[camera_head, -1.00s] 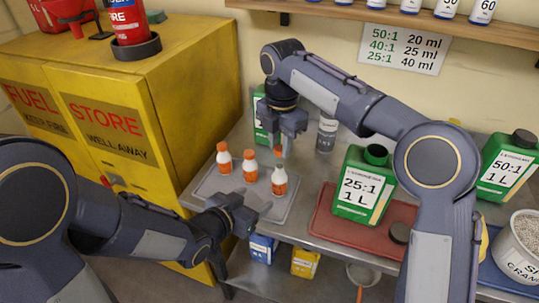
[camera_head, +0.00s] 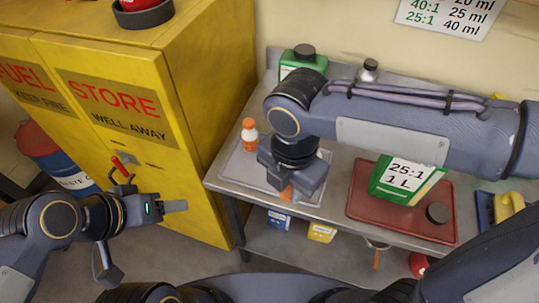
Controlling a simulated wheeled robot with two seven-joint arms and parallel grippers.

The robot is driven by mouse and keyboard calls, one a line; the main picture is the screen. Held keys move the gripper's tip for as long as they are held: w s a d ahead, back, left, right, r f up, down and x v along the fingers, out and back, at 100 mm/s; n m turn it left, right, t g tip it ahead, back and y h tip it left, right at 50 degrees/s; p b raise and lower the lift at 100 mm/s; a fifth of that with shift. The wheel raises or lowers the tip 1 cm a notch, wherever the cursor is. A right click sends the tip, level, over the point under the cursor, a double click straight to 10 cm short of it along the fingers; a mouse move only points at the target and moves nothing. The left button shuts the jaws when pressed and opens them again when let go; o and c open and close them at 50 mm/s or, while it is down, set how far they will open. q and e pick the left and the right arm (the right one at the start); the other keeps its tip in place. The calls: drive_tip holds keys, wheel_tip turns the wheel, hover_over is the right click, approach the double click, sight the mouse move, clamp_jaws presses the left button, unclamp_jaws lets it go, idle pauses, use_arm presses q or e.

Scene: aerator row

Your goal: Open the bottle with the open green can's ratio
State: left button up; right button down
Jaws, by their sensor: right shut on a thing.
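The green can (camera_head: 400,183) marked 25:1 1 L stands on a red tray (camera_head: 362,205); my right arm hides its top. A black cap (camera_head: 437,213) lies beside it. An orange bottle with a white cap (camera_head: 249,134) stands on a grey tray (camera_head: 238,166). My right gripper (camera_head: 287,187) is over this tray, pointing down and shut on an orange bottle (camera_head: 286,194), mostly hidden by the gripper. Any other bottle there is hidden. My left gripper (camera_head: 178,206) is empty in front of the yellow cabinet; its finger gap does not show clearly.
The yellow fuel cabinet (camera_head: 190,110) with a red handle stands left of the metal bench. The wall sign (camera_head: 450,15) shows 25:1 beside 40 ml. Another green can (camera_head: 299,62), capped, and a small bottle (camera_head: 368,70) stand at the back. Boxes sit on the lower shelf.

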drive_tip(key=shift+f, duration=0.2)
drive_tip(key=w+f, duration=0.3)
drive_tip(key=w, duration=0.1)
drive_tip(key=w+a+f+p, duration=0.1)
drive_tip(key=w+f, duration=0.2)
drive_tip(key=w, duration=0.1)
drive_tip(key=w+a+f+p, duration=0.1)
drive_tip(key=w+f, duration=0.2)
drive_tip(key=w, duration=0.1)
drive_tip(key=shift+w+a, duration=0.2)
drive_tip(key=shift+w, duration=0.2)
drive_tip(key=shift+w+f, duration=0.35)
drive_tip(key=shift+f, duration=0.15)
wheel_tip(320, 180, down, 3)
drive_tip(key=shift+r, duration=0.1)
drive_tip(key=shift+f, duration=0.3)
drive_tip(key=c, duration=1.2)
unclamp_jaws()
drive_tip(key=shift+r, duration=0.1)
